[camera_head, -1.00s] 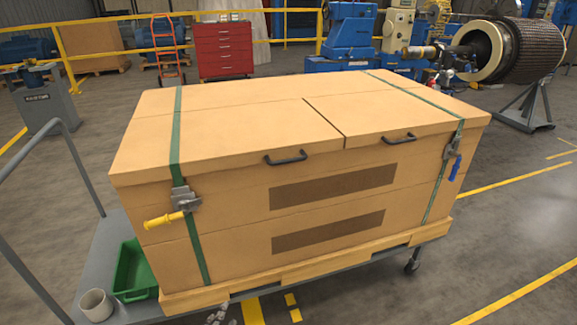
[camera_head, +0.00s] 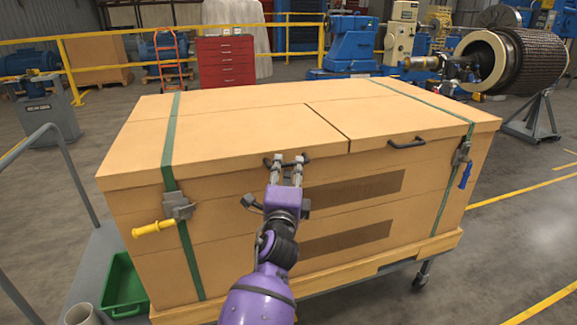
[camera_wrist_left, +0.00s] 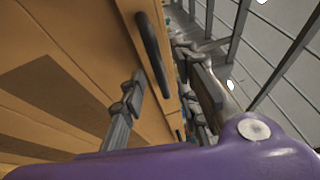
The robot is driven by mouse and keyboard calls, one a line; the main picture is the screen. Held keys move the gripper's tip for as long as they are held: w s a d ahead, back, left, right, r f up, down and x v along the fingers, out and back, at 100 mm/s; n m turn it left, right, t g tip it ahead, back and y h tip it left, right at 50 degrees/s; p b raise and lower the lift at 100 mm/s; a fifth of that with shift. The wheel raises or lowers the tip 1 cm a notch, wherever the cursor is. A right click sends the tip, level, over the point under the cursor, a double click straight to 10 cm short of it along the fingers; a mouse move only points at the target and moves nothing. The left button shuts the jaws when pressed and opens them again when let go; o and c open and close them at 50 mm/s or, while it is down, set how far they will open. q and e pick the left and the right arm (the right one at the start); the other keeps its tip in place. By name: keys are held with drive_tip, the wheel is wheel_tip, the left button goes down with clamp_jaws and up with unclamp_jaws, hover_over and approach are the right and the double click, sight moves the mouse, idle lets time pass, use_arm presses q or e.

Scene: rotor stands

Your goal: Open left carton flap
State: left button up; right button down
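The big tan carton (camera_head: 250,235) stands on a cart. Its left flap (camera_head: 240,140) lies flat and closed, with a seam between it and the right flap (camera_head: 390,120). The left flap's dark bar handle (camera_head: 306,160) is at the front edge and partly hidden by my fingers; it also shows in the left wrist view (camera_wrist_left: 154,55). My left gripper (camera_head: 288,162) is at this handle, its two fingers apart. In the left wrist view the left gripper's fingers (camera_wrist_left: 168,95) stand apart, one on each side of the handle's line. My right gripper is not in view.
A green strap (camera_head: 169,150) with a yellow-handled buckle (camera_head: 158,226) crosses the left flap. Another strap (camera_head: 445,180) with a blue-handled buckle (camera_head: 465,173) is at right. A green bin (camera_head: 123,285) and a cup (camera_head: 80,315) sit on the cart (camera_head: 90,250).

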use_arm(q)
drive_tip(key=shift+x, duration=1.4)
clamp_jaws()
